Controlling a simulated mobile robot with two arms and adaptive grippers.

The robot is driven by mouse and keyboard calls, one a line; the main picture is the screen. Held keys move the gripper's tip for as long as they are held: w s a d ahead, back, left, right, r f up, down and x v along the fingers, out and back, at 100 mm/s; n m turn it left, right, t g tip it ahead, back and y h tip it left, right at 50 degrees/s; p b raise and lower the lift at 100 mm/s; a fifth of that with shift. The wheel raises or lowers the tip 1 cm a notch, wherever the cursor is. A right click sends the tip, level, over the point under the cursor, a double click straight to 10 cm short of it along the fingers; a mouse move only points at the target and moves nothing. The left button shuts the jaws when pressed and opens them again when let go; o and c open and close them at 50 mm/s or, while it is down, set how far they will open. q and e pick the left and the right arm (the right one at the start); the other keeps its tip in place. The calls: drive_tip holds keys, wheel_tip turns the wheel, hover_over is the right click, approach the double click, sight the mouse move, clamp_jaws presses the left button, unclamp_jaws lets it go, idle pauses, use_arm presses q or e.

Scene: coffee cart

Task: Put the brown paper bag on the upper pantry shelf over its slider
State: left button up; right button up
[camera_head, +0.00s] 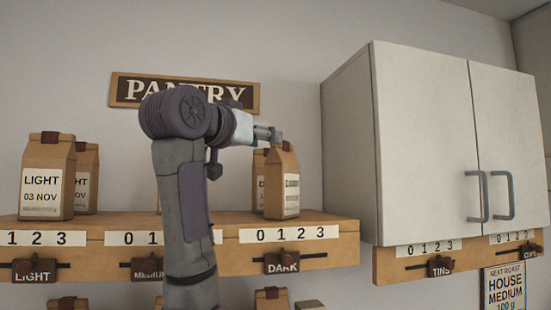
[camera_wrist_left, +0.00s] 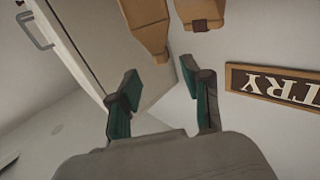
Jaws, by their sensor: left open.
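A brown paper bag (camera_head: 283,185) with a white label stands upright on the upper pantry shelf (camera_head: 345,228), over the DARK slider (camera_head: 282,262). A second brown bag (camera_head: 258,182) stands just behind and left of it. My left gripper (camera_head: 270,134) is at the height of the bag tops, close to them; I cannot tell if it touches. In the left wrist view the left gripper (camera_wrist_left: 160,84) is open, with nothing between its fingers. The front bag (camera_wrist_left: 148,28) and the other bag (camera_wrist_left: 200,14) show beyond the fingertips, upside down. My right gripper is not in view.
Two bags marked LIGHT (camera_head: 45,178) stand at the shelf's left, over the LIGHT slider (camera_head: 34,270). My left arm hides much of the MEDIUM section (camera_head: 147,269). A closed white cabinet (camera_head: 425,140) stands right of the shelf. More bags (camera_head: 272,299) show below.

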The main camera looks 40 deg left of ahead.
use_arm(q)
drive_tip(key=s+b, duration=0.1)
drive_tip(key=s, duration=0.2)
drive_tip(key=shift+s+d, duration=0.15)
drive_tip(key=shift+s, duration=0.2)
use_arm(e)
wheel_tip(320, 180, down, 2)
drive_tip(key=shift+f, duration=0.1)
